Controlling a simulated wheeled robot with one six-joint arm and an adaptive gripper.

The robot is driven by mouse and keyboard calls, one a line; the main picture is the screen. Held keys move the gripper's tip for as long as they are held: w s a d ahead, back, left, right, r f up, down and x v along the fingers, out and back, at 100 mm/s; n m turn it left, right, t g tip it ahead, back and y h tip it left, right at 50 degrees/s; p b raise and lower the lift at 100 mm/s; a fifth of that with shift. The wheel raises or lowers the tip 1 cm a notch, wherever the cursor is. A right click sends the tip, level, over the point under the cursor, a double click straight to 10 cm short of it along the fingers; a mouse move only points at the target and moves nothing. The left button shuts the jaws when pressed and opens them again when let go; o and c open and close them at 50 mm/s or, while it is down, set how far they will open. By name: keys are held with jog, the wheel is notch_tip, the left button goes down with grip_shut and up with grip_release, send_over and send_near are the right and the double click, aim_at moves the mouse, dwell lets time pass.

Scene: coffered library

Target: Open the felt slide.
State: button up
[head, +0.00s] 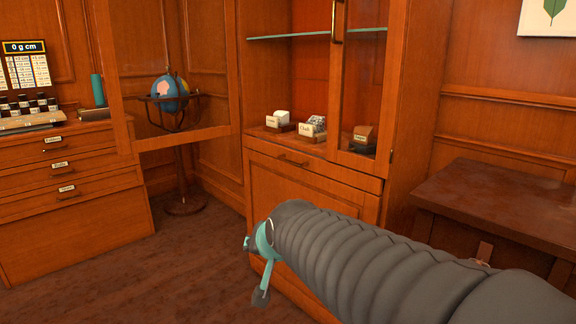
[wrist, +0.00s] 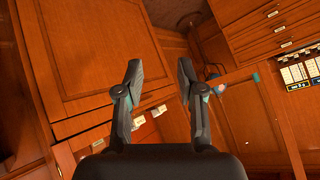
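Three small wooden trays or slides with labelled fronts stand on the cabinet's lower shelf in the head view: a left one (head: 279,127) with a white block, a middle one (head: 312,133) with patterned contents, and a right one (head: 361,146) with a brown block, behind glass. I cannot read for certain which label says felt. Small white labels (wrist: 139,122) also show in the wrist view, past my left finger. My gripper (head: 256,271) is in front of the cabinet, below shelf level and apart from it. In the wrist view its fingers (wrist: 159,70) are spread and empty.
The cabinet's left glass door (head: 184,136) is swung open; its right glass door (head: 362,70) is shut. A drawer (head: 310,165) lies below the shelf. A labelled drawer chest (head: 75,200) stands left, a globe (head: 168,92) behind the open door, a dark desk (head: 500,205) right.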

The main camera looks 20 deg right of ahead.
jog(key=w+d+r+m+t+h+b, duration=0.1)
jog(key=w+d+m+t, duration=0.3)
jog(key=w, duration=1)
jog(key=m+t+h+b, duration=0.2)
jog(key=m+t+h, duration=0.2)
jog(key=m+h, duration=0.55)
send_near(288, 162)
jog(key=w+d, duration=0.1)
jog(key=w, duration=0.2)
jog(key=w+d+r+m+y+p, duration=0.1)
jog(key=w+d, duration=0.1)
jog(key=w, duration=0.1)
jog(key=w+d+r+m+y+p, duration=0.1)
jog(key=w+d, duration=0.1)
jog(key=w, duration=0.1)
jog(key=shift+w+d+r+m+y, duration=0.15)
jog(key=shift+d+r+m+y, duration=0.05)
jog(key=shift+m+y, duration=0.05)
grip_shut()
